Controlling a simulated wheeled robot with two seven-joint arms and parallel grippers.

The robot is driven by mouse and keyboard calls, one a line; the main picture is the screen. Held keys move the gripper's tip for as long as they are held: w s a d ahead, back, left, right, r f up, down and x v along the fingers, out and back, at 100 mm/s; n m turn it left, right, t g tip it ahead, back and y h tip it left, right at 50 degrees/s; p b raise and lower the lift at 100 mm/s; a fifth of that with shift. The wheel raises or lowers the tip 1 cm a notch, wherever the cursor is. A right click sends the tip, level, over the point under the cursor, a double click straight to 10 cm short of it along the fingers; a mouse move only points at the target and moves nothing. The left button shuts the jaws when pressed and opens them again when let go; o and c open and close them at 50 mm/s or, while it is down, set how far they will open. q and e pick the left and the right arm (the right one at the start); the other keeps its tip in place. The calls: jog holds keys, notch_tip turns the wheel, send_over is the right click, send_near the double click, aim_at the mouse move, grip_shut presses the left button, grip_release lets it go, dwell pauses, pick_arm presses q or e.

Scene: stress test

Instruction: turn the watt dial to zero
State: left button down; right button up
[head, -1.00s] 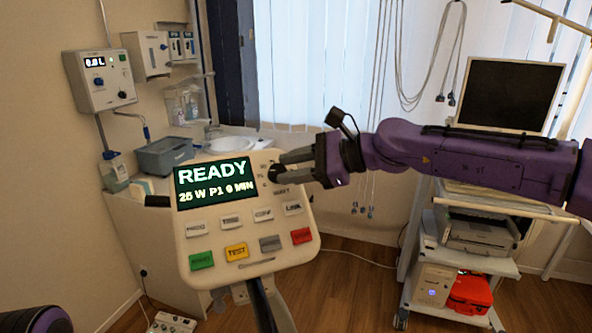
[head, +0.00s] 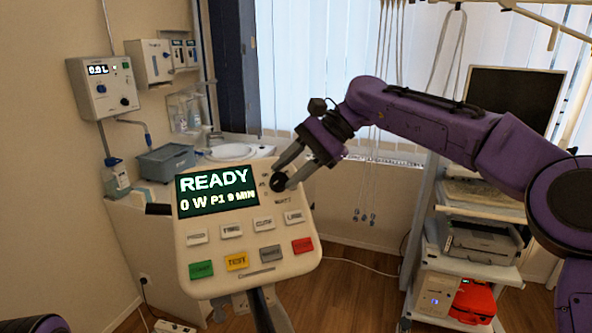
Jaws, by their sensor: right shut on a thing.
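The control panel (head: 217,256) is a cream console on a dark post, tilted toward me. Its screen (head: 216,191) reads READY and 0 W P1, with a minutes figure after it. The black watt dial (head: 278,183) sits at the panel's upper right, above the word WATT. My right gripper (head: 283,172) reaches down from the upper right with its grey fingers shut on the dial, partly hiding it. My left gripper is out of the picture; only a bit of my left arm shows at the lower left.
The panel carries grey, green, yellow and red buttons (head: 302,245) below the dial. A trolley (head: 463,265) with a monitor (head: 513,97) and printer stands at the right. A counter with a sink (head: 232,152) and a wall unit (head: 103,87) are behind on the left.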

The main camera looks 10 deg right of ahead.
jog(key=shift+s+a+f, duration=0.1)
jog(key=shift+f, duration=0.5)
jog(key=o, duration=1)
jog(key=shift+a, duration=0.1)
jog(key=shift+o, duration=0.2)
jog(key=shift+a+r, duration=0.15)
jog(key=shift+r, duration=0.05)
jog(key=v, duration=1)
jog(key=shift+w+r, duration=0.25)
jog(key=shift+w, duration=0.05)
